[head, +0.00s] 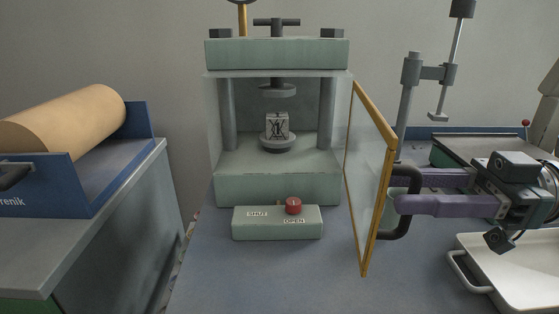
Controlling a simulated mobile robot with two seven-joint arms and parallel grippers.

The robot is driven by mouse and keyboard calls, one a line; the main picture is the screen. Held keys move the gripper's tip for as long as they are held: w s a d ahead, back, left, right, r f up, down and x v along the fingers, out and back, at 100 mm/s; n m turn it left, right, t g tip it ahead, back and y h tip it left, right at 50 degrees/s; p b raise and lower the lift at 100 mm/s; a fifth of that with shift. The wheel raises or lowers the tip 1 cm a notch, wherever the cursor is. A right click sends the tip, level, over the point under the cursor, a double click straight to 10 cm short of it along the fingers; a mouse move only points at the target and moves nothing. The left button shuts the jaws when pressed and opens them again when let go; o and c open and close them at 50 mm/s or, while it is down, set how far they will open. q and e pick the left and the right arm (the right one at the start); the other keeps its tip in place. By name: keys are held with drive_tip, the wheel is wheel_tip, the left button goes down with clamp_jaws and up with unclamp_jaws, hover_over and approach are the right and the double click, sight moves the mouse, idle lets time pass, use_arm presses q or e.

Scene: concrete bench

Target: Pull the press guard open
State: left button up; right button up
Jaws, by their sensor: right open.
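The press (277,185) is pale green and stands in the middle of the head view. Its guard (366,176), a clear pane in a yellow frame, is swung out to the right of the press, showing the press interior. A dark handle (400,235) sits on the guard's right side. My right gripper (397,190) comes in from the right with its purple fingers apart, one above the other, at the handle. I cannot tell whether the fingers touch it. A small marked block (277,125) stands inside the press. My left gripper is not in view.
A control box (277,222) with a red knob, labelled SHUT and OPEN, stands before the press. A white tray (515,268) lies at the lower right. A stand (408,95) rises behind my right gripper. A roll in a blue holder (75,122) is at left.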

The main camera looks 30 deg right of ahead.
drive_tip(key=b+v, duration=0.1)
drive_tip(key=v, duration=0.9)
drive_tip(key=shift+w, duration=0.1)
idle(0.3)
